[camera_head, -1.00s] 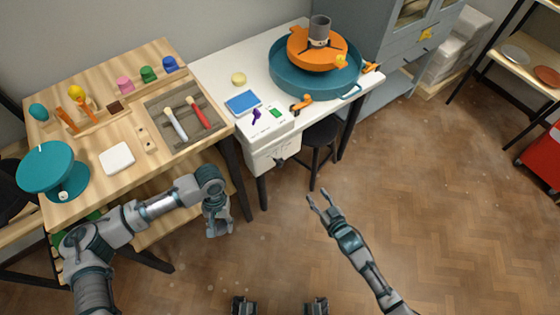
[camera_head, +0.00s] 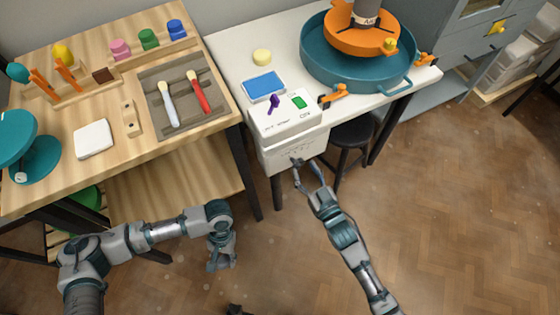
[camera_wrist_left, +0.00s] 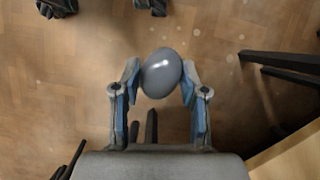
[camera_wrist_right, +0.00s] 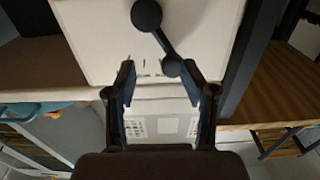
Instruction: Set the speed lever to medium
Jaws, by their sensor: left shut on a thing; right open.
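The speed lever is a short dark lever (camera_head: 296,161) low on the front of the white control box (camera_head: 290,148). In the right wrist view, the lever (camera_wrist_right: 160,42) slants across the white panel, with a larger dark ball at its upper left end and a smaller round end near some printed marks. My right gripper (camera_head: 308,166) is open at the box front, close to the lever; its fingers (camera_wrist_right: 163,80) are not closed around it. My left gripper (camera_head: 221,266) hangs low by the wooden bench, shut on a grey egg-shaped thing (camera_wrist_left: 162,74).
A purple switch (camera_head: 273,104) and green button (camera_head: 299,102) are on the box top. A blue sponge-like block (camera_head: 264,86) lies behind it. A teal basin (camera_head: 320,70) with an orange wheel (camera_head: 350,40) stands at the back right. A black stool (camera_head: 350,133) is right of the box.

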